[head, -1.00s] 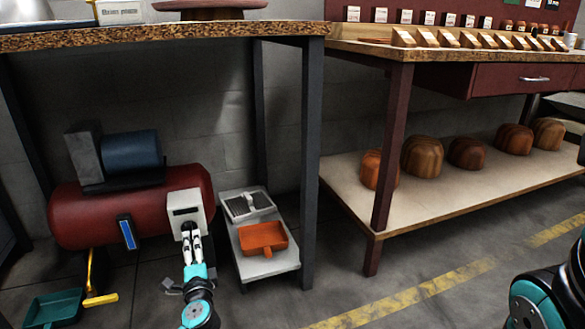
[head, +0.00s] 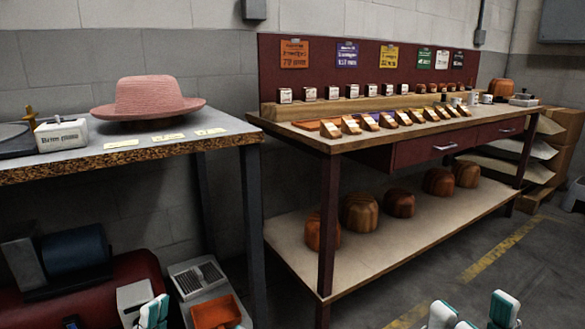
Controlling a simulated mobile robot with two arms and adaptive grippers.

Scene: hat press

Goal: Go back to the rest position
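My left gripper (head: 153,312) shows at the bottom left, in front of the red tank and its grey box. Its fingertips look close together, but the view cuts it off and I cannot tell how far apart they are. My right gripper (head: 472,314) shows at the bottom right, over the floor in front of the wooden bench. Its fingers stand apart with nothing seen between them. Both arms are mostly below the view.
A pink hat (head: 148,97) sits on the left table (head: 100,158). The wooden bench (head: 280,232) has several wooden blocks on its lower shelf. Under the left table are the red tank (head: 135,268) and an orange tray (head: 215,312). Floor with a yellow line (head: 490,258) is clear at right.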

